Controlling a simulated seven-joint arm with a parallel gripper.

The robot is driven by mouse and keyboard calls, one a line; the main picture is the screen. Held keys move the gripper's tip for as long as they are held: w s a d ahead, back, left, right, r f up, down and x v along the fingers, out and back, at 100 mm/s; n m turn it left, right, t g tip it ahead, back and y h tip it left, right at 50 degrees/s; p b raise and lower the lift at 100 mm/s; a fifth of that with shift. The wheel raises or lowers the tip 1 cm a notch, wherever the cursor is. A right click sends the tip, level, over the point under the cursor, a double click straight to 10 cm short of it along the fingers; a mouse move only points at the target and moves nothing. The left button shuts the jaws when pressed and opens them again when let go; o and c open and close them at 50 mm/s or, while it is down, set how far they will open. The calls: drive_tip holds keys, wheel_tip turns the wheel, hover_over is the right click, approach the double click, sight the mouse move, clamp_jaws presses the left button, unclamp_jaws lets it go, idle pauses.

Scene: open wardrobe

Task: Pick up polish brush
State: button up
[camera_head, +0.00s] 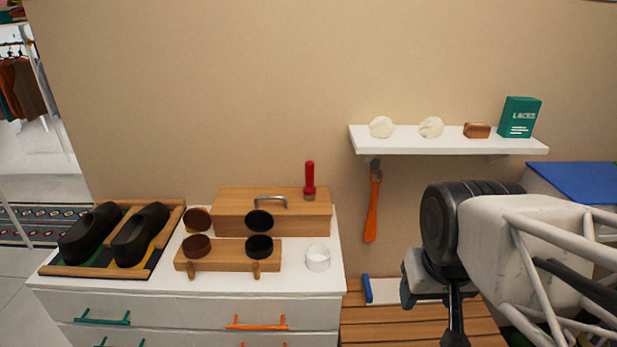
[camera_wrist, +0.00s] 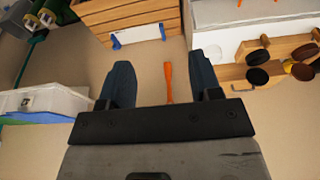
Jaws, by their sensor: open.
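Two short wooden handles, probably polish brushes, stick out at the front of the wooden stand (camera_head: 222,262) on the white dresser. One handle (camera_head: 191,268) is below the brown round piece and the other (camera_head: 256,269) is below the black one; the bristles cannot be made out. In the wrist view a handle (camera_wrist: 264,40) shows at the right. My gripper (camera_wrist: 159,62) is open and empty, well right of the dresser in the head view. The orange shoehorn (camera_wrist: 168,82) shows beyond and between its fingers, apart from them.
Black shoes (camera_head: 139,235) sit on a tray at the dresser's left. A wooden box (camera_head: 235,211) with a red-handled tool (camera_head: 309,180) stands behind the stand; a clear cup (camera_head: 317,258) is to its right. A white wall shelf (camera_head: 440,147) overhangs the shoehorn (camera_head: 373,205).

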drive_tip(key=w+r+t, duration=0.1)
drive_tip(key=w+t, duration=0.2)
drive_tip(key=w, duration=1.2)
drive_tip(key=n+t+y, duration=0.4)
drive_tip(key=t, duration=0.3)
approach(311, 166)
drive_tip(key=x, duration=0.4)
drive_tip(key=shift+w+d+f, duration=0.25)
drive_tip(key=shift+w+d, duration=0.05)
drive_tip(key=shift+w, duration=0.05)
drive_tip(key=shift+w+a+f+y, duration=0.1)
drive_tip(key=shift+w+a+y, duration=0.2)
drive_tip(key=shift+w+a, duration=0.05)
drive_tip(key=shift+w, duration=0.1)
drive_tip(key=shift+x, duration=1.2)
drive_tip(key=shift+f, duration=0.1)
drive_tip(key=shift+x, duration=2.55)
